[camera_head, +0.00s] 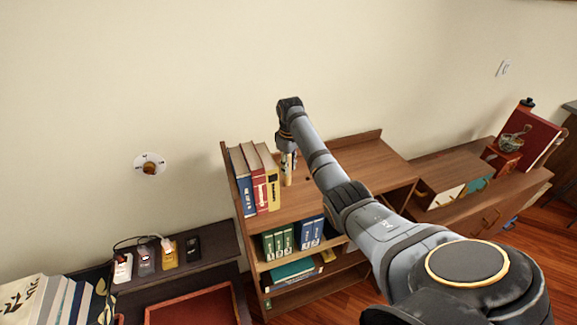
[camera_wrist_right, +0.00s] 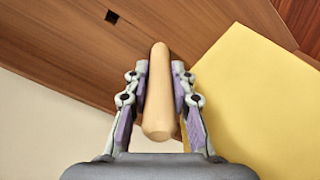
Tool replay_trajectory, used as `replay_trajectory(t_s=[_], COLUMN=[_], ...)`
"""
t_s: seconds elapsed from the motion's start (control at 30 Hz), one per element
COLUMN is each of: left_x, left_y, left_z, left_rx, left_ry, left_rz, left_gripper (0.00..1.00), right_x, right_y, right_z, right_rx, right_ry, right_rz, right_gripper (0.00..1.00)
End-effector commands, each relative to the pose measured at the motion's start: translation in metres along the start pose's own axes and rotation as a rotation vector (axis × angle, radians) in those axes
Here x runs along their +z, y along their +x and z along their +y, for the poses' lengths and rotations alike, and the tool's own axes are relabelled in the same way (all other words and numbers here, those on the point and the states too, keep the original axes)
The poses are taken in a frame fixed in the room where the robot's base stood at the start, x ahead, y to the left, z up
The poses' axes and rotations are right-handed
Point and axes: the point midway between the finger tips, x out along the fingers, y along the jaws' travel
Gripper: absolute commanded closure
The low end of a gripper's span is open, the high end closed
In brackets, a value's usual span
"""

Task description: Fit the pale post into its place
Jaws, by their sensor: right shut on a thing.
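My right gripper (camera_head: 288,158) reaches over the top of the brown bookshelf (camera_head: 345,160) and is shut on the pale post (camera_head: 287,179). In the right wrist view the post (camera_wrist_right: 158,95) is a smooth, rounded, light wooden peg, held lengthwise between the two fingers of the gripper (camera_wrist_right: 159,72). Whether the post touches the shelf top is unclear. My left gripper is out of view.
Upright books, the nearest a yellow one (camera_head: 272,190), stand just left of the post; a large yellow face (camera_wrist_right: 255,100) fills the right of the wrist view. Green binders (camera_head: 278,242) stand on the shelf below. The shelf top right of my forearm is clear.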

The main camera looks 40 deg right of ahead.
Motion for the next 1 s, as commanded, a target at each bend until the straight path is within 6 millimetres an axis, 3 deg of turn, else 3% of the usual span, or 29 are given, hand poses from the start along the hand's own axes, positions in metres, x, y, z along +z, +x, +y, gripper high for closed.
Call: replay_trajectory(t_s=[0.47,0.5,0.67,1.0], left_x=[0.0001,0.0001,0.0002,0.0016], left_y=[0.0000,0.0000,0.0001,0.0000], left_z=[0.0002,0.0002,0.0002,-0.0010], left_rx=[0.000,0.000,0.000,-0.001], left_ry=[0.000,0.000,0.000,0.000], left_rz=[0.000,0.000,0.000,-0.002], left_gripper=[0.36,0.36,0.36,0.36], right_x=[0.0004,0.0003,0.0002,-0.0002], right_y=[0.0062,0.0061,0.0059,0.0009], right_z=[-0.0003,-0.0003,-0.0003,0.0003], right_rx=[-0.001,-0.001,-0.001,0.001], right_ry=[0.000,0.000,0.000,0.000], right_rz=[-0.001,-0.001,-0.001,0.001], right_gripper=[1.00,0.71,0.50,0.50])
